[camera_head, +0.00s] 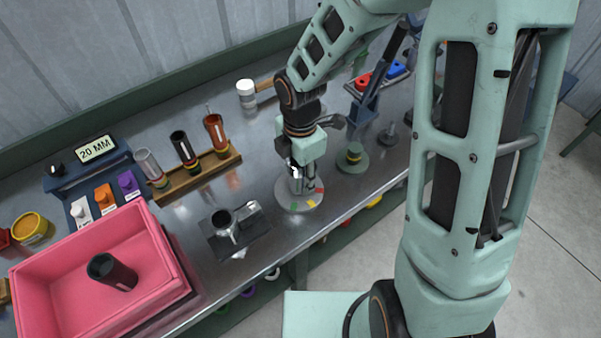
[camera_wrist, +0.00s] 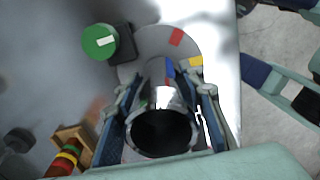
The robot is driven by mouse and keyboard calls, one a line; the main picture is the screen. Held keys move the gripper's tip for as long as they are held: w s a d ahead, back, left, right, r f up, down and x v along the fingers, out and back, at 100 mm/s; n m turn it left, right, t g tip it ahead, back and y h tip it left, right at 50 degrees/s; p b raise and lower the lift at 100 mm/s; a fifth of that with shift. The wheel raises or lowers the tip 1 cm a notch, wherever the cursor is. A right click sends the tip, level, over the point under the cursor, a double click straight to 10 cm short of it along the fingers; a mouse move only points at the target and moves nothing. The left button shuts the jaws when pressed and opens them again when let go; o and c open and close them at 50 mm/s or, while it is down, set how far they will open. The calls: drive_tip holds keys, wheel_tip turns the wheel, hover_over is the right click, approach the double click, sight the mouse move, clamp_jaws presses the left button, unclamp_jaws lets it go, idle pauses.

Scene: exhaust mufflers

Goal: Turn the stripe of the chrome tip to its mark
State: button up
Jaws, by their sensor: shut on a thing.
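The chrome tip (camera_head: 296,183) stands on a round grey plate (camera_head: 287,204) with coloured marks along its rim. My gripper (camera_head: 304,178) is shut on it from above. In the wrist view the tip (camera_wrist: 163,100) is a shiny tube with a dark open mouth, between the two fingers (camera_wrist: 163,122). A red mark (camera_wrist: 176,36) and a yellow mark (camera_wrist: 196,61) show on the plate. A green mark (camera_head: 294,206) shows in the head view. A narrow blue strip (camera_wrist: 169,68) shows just beyond the tip; whether it lies on tip or plate I cannot tell.
A wooden rack (camera_head: 200,178) with several tubes and a pink crate (camera_head: 180,270) are farther left. The bench's front edge is near.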

drive_tip(key=shift+w+a, duration=0.1)
drive_tip(key=o, duration=1.4)
drive_tip(key=shift+c, duration=0.2)
